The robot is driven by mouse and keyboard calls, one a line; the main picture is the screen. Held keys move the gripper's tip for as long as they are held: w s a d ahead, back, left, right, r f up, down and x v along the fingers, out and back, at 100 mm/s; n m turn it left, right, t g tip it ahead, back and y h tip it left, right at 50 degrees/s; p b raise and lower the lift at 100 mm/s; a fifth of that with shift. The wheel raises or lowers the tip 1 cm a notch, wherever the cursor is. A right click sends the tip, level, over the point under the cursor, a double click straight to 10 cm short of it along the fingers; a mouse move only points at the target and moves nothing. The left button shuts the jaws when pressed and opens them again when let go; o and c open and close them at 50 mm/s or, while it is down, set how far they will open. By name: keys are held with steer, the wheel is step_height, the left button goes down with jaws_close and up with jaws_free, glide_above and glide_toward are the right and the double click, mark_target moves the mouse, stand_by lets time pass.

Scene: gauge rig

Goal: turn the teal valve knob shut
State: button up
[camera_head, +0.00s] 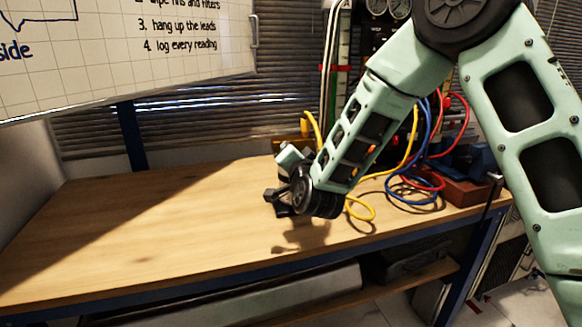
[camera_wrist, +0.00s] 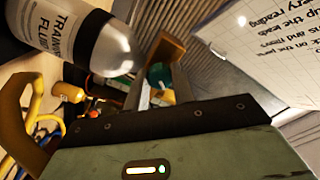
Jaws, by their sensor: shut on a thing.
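A teal rounded shape (camera_wrist: 159,75) shows there by a brown wooden box. No teal knob can be made out in the head view, where my arm hides part of the back of the bench.
The wooden bench (camera_head: 130,230) is clear at left. Yellow, blue (camera_head: 408,190) and red leads lie coiled at right. A fluid bottle (camera_wrist: 90,40) shows large in the wrist view. A whiteboard (camera_head: 120,60) hangs at upper left. A brown box (camera_head: 287,145) stands at the back.

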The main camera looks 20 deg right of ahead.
steer(key=m+b, duration=1)
steer(key=shift+f, duration=0.15)
steer(key=shift+m, duration=0.3)
stand_by(0.3)
steer(key=o, duration=1)
steer(key=shift+s, duration=0.1)
steer(key=s+a+b, duration=0.1)
steer(key=s+b, duration=0.1)
steer(key=s, duration=1.5)
steer(key=shift+s, duration=0.1)
